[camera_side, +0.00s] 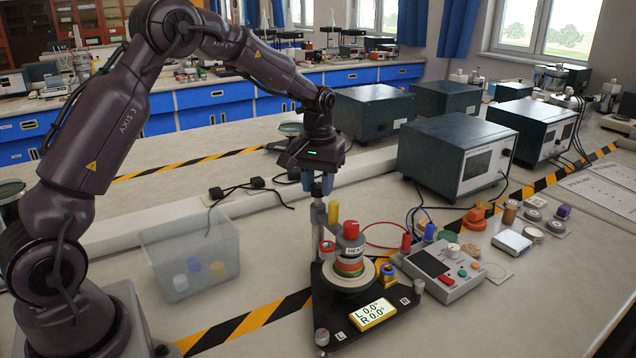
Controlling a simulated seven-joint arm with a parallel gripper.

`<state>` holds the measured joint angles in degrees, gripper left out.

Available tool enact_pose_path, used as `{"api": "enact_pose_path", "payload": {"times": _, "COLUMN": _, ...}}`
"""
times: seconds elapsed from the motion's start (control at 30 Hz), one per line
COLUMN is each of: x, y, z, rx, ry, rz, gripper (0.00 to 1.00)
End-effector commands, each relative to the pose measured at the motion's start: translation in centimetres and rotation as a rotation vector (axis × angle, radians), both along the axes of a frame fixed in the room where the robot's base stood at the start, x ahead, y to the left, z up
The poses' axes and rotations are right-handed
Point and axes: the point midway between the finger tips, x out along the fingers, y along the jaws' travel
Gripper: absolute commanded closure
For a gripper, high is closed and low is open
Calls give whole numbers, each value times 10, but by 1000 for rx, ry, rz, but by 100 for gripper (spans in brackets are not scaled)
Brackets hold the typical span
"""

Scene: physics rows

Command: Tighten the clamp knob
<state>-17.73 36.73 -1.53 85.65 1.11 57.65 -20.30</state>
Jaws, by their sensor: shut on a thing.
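My gripper (317,184) points straight down over a black triangular stand (345,333), its blue-tipped fingers shut at the top of a grey upright post (317,214). The clamp knob appears to be between the fingers; they hide most of it, so its shape and turn cannot be told. The stand carries a round plate with stacked coloured discs (349,265) and a red-topped, labelled weight (351,234). A yellow level display (373,314) on the stand reads L 0.0°, R 0.0°.
A translucent bin (190,257) with several small caps stands left. A control box (440,270) with red buttons stands right of the stand, before dark-topped instruments (457,152). Yellow knob (333,212) and red knob (327,247) stand close by the post.

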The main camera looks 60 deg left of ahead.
Motion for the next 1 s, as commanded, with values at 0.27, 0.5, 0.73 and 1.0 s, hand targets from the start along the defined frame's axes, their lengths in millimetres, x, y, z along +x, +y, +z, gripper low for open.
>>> {"api": "enact_pose_path", "payload": {"times": 0.27, "x": 0, "y": 0, "z": 1, "rx": -1, "ry": -1, "rz": -262, "gripper": 92}}
{"api": "enact_pose_path", "payload": {"times": 0.5, "x": 0, "y": 0, "z": 1, "rx": 0, "ry": -1, "rz": -491, "gripper": 92}}
{"api": "enact_pose_path", "payload": {"times": 0.73, "x": 0, "y": 1, "z": 1, "rx": 0, "ry": -1, "rz": -707, "gripper": 92}}
{"api": "enact_pose_path", "payload": {"times": 1.0, "x": 0, "y": 1, "z": 2, "rx": -1, "ry": -1, "rz": -948, "gripper": 92}}
